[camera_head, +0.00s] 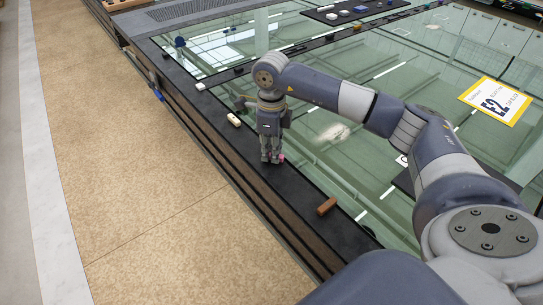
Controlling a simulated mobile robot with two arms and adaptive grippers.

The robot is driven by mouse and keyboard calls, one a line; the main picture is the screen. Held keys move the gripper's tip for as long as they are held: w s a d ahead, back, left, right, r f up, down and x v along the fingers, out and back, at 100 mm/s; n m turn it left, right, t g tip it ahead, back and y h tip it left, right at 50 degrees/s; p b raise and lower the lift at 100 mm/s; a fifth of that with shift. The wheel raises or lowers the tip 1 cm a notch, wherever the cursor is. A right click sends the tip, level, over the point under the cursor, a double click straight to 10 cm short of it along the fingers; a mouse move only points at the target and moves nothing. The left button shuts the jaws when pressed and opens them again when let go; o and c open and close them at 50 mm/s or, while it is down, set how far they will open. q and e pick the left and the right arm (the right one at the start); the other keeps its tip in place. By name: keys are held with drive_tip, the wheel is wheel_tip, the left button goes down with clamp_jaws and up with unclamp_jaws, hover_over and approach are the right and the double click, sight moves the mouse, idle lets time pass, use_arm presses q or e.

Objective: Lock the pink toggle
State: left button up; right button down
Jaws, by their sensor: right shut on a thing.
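The pink toggle (281,157) shows as a small patch of pink at the fingertips of my right gripper (271,158). It sits on the black frame border (305,187) along the near edge of the glass. My right gripper points down from above and is shut on the toggle. The fingers hide most of the toggle, so its turn angle cannot be told. My left gripper is not in the picture.
A cream toggle (234,120) and a brown toggle (326,207) sit on the same border, on either side of my right gripper. Glass panes (330,150) with a yellow-edged E2 sign (495,101) lie beyond. The tan floor (120,150) at left is clear.

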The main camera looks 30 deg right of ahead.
drive_tip(key=n+b, duration=0.3)
drive_tip(key=n, duration=0.2)
drive_tip(key=shift+f+n+b, duration=0.1)
drive_tip(key=shift+n+b, duration=0.2)
drive_tip(key=shift+b, duration=0.05)
drive_tip(key=n+b, duration=0.2)
drive_tip(key=n, duration=0.1)
drive_tip(key=shift+s+n, duration=0.15)
drive_tip(key=shift+n, duration=0.15)
drive_tip(key=shift+r+n, duration=0.2)
drive_tip(key=shift+n, duration=0.4)
drive_tip(key=c, duration=1.7)
unclamp_jaws()
drive_tip(key=shift+o, duration=0.6)
drive_tip(key=shift+b, duration=0.3)
wheel_tip(320, 180, up, 12)
drive_tip(key=shift+s+r, duration=0.1)
